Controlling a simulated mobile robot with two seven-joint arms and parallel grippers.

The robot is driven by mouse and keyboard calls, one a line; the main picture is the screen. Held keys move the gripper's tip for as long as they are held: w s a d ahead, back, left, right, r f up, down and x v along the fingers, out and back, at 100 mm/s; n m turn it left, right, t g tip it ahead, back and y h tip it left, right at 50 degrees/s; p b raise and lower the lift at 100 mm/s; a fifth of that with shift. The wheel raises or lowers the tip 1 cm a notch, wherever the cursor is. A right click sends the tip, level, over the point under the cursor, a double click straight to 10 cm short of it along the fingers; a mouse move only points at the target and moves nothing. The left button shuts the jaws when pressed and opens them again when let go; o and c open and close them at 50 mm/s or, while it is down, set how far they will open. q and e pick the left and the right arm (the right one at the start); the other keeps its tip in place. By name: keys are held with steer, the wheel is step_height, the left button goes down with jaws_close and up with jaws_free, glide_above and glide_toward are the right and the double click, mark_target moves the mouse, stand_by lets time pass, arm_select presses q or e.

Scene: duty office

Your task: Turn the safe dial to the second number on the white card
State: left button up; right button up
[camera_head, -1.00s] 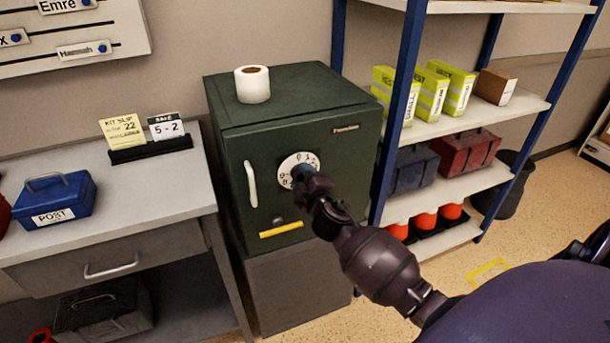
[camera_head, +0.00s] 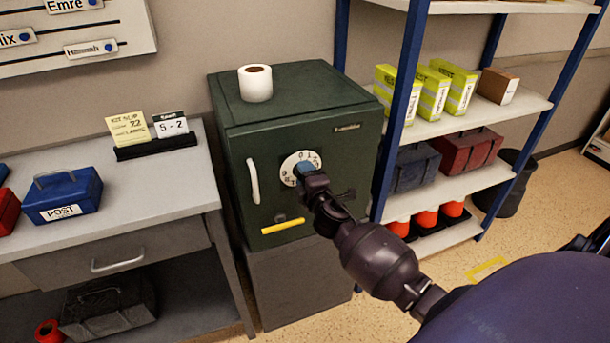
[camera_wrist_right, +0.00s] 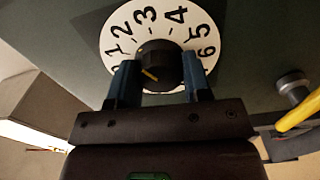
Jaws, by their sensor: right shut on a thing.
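The green safe (camera_head: 350,160) has a white numbered dial (camera_head: 289,168) on its door. In the right wrist view the dial (camera_wrist_right: 121,32) shows 1 to 6 around a black knob (camera_wrist_right: 165,62). A yellow mark on the knob slants to the left; the exact number it points to is unclear. My right gripper (camera_head: 304,169) is shut on the knob, with blue fingers on either side. The white card (camera_head: 171,128) with a green top reads 5 - 2 and stands on the desk at left. My left gripper is not in view.
A yellow kit slip (camera_head: 128,127) stands beside the card. A silver door handle (camera_head: 253,181) is left of the dial, and a yellow bar (camera_head: 283,226) is below it. A paper roll (camera_head: 256,83) stands on the safe. A blue-post shelf (camera_head: 470,115) is close at right.

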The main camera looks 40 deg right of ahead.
steer(key=o, duration=0.9)
steer(key=v, duration=1)
steer(key=shift+s+a, duration=0.2)
steer(key=shift+s, duration=0.15)
